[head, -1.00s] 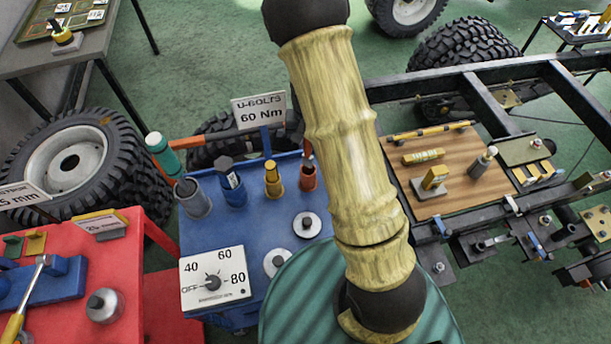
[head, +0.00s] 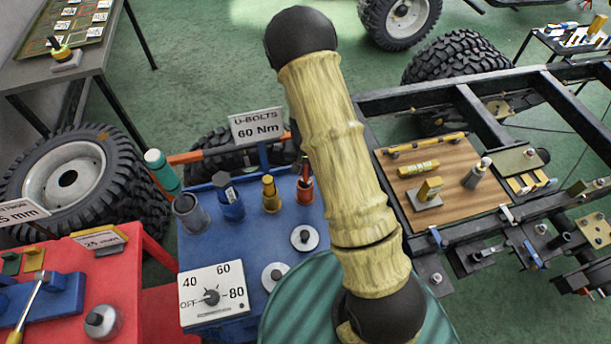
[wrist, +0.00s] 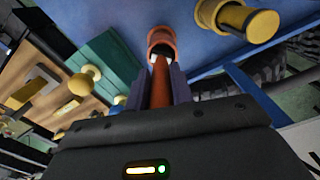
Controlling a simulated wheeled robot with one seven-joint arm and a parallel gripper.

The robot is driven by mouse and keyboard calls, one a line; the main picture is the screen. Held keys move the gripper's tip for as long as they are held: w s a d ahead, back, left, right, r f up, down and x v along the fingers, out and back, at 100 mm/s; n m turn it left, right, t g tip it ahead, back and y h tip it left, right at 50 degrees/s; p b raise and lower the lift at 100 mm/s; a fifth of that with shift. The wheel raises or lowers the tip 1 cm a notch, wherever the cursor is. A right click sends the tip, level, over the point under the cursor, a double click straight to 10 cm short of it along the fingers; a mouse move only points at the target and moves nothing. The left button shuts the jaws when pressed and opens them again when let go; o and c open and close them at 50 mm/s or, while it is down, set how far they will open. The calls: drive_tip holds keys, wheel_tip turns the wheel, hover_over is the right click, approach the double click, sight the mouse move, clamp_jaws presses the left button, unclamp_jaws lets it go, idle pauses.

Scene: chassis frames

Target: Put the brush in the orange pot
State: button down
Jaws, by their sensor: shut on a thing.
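The orange pot (head: 304,194) stands at the right of the back row on the blue cart top. In the wrist view its round mouth (wrist: 161,38) shows just beyond my fingertips. My gripper (wrist: 160,85) is shut on the brush, whose reddish-brown shaft (wrist: 160,82) runs between the two purple-grey fingers and overlaps the pot's mouth. I cannot tell how deep its end sits. In the head view a thin reddish piece (head: 306,170), seemingly the brush, stands up at the pot; my arm hides most of the gripper there.
A yellow pot (head: 271,194), a blue pot (head: 230,199) and a grey pot (head: 190,213) stand left of it on the blue cart (head: 250,255). A U-bolts sign (head: 257,126) rises behind. A dial box (head: 212,292) is at the front. A wooden board (head: 460,212) lies right.

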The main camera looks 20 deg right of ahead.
sight(305, 179)
drive_tip(key=shift+a, duration=0.1)
drive_tip(key=shift+f, duration=0.4)
wheel_tip(305, 179, down, 4)
drive_tip(key=shift+w+r+p, duration=0.1)
drive_tip(key=shift+r+p, duration=0.15)
drive_tip(key=shift+p, duration=0.3)
drive_tip(key=shift+a, duration=0.1)
drive_tip(key=shift+f, duration=0.15)
drive_tip(key=c, duration=1.2)
unclamp_jaws()
